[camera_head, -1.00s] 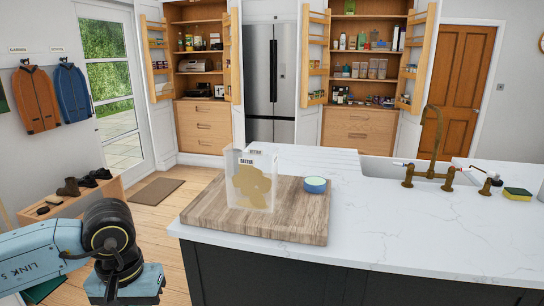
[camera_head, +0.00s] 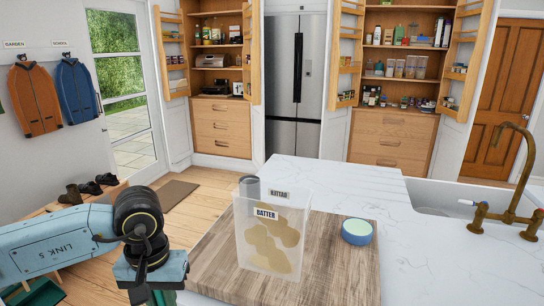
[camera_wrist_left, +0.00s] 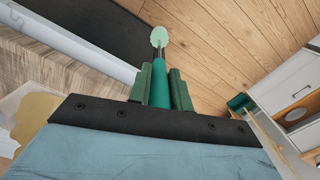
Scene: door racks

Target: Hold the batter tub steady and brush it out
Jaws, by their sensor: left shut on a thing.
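The batter tub (camera_head: 268,262) is a clear, upright box labelled BATTER, with tan smears on its walls. It stands on the wooden board (camera_head: 340,275), and part of it shows at the left of the left wrist view (camera_wrist_left: 38,112). My left gripper (camera_wrist_left: 160,84) is shut on the teal handle of a brush-like tool (camera_wrist_left: 159,72). The tool's pale mint oval head (camera_wrist_left: 159,38) points away from the gripper, over the floor. In the head view my left gripper is at the bottom edge, left of the tub and apart from it, with its fingers mostly cut off. My right gripper is not in view.
A round blue pot with a mint top (camera_head: 357,231) sits right of the tub. A grey cylinder (camera_head: 249,187) stands behind it. The white counter (camera_head: 320,182) is clear around them, with a sink (camera_head: 440,197) and brass tap (camera_head: 515,185) at right.

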